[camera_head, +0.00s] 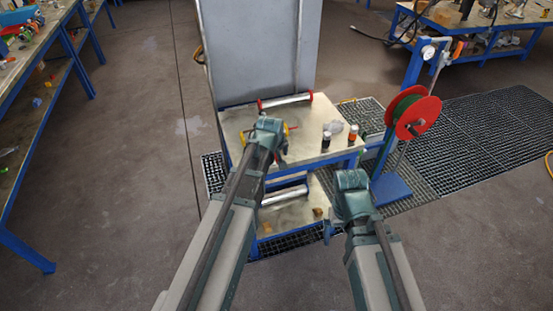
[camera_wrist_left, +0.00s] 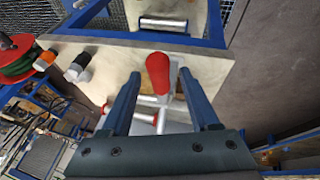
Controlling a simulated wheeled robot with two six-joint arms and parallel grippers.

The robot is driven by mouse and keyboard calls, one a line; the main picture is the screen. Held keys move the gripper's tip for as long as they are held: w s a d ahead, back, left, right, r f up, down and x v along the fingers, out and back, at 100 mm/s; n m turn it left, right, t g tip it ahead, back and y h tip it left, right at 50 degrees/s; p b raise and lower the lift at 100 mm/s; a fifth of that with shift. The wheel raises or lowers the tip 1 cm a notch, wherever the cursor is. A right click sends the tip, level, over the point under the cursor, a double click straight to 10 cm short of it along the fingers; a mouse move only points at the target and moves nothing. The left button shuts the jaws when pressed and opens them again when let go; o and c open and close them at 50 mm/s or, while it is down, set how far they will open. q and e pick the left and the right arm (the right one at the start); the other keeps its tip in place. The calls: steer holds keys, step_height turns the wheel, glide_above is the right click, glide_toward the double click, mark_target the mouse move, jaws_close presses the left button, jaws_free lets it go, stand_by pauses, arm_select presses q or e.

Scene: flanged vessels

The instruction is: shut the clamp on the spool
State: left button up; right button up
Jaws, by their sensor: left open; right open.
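The clamp's red handle (camera_wrist_left: 158,72) stands between the two blue fingers of my left gripper (camera_wrist_left: 160,84) in the left wrist view, with a gap on both sides. Pale metal clamp parts (camera_wrist_left: 168,112) show below the handle, partly hidden by the gripper. A silvery spool with red ends (camera_head: 285,101) lies along the back of the small table. In the head view my left gripper (camera_head: 270,130) is over that table and hides most of the clamp. My right gripper (camera_head: 350,184) is apart, in front of the table's right side; its fingers are hard to make out.
Another tube (camera_head: 285,195) lies on the lower shelf. A red and green reel (camera_head: 412,112) on a blue stand is to the right. A grey cabinet (camera_head: 262,50) stands behind.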

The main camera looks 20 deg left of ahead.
arm_select(q)
jaws_close()
stand_by(1.4)
